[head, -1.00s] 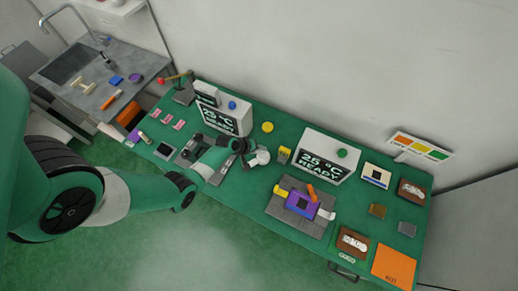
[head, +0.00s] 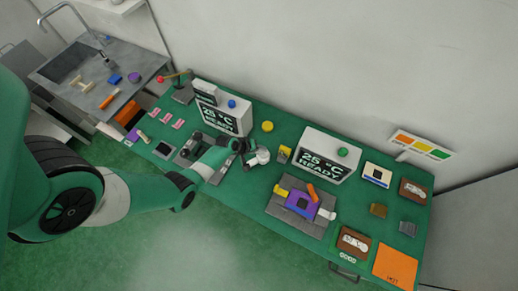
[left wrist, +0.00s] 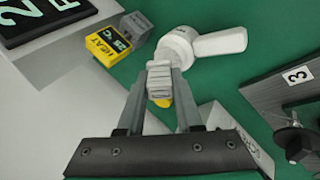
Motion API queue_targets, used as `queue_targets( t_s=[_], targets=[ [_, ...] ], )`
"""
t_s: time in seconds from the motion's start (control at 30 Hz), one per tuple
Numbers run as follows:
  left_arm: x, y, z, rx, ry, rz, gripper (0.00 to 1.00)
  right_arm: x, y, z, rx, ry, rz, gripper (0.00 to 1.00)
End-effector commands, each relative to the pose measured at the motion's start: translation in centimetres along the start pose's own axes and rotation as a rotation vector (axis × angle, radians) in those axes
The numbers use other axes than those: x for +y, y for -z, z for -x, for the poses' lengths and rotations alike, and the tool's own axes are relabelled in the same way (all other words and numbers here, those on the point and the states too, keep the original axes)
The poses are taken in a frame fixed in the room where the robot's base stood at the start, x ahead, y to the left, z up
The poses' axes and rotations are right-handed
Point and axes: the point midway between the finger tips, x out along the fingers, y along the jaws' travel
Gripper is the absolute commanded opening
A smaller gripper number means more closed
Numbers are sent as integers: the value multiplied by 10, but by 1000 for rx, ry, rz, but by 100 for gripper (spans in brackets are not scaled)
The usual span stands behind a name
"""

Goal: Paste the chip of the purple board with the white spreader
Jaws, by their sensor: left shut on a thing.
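The purple board (head: 301,204) with a dark square chip (head: 302,203) lies on a grey fixture (head: 280,211) right of centre. Yellow (head: 280,190), orange (head: 312,192) and white (head: 326,214) parts sit at its edges. My left gripper (left wrist: 160,90) is shut on the ribbed grip of a white tool (left wrist: 178,45) with a broad white arm. The tool also shows in the head view (head: 262,157), left of the fixture. I cannot tell if it is the spreader. My right gripper is not in view.
A yellow HEAT display block (left wrist: 108,46) stands close beside the held tool. A white box reading READY (head: 330,155) stands behind the fixture. Boards and blocks fill the right end. A numbered dark plate (left wrist: 292,82) is at the wrist view's right.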

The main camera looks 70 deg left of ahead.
Motion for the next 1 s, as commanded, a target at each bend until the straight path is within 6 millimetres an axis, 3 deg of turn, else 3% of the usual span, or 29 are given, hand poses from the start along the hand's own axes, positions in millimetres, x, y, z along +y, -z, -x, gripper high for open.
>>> queue_targets(
  t_s=[1.0],
  targets=[
    [-5,-2,-7,0,0,0,0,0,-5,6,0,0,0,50]
  ],
)
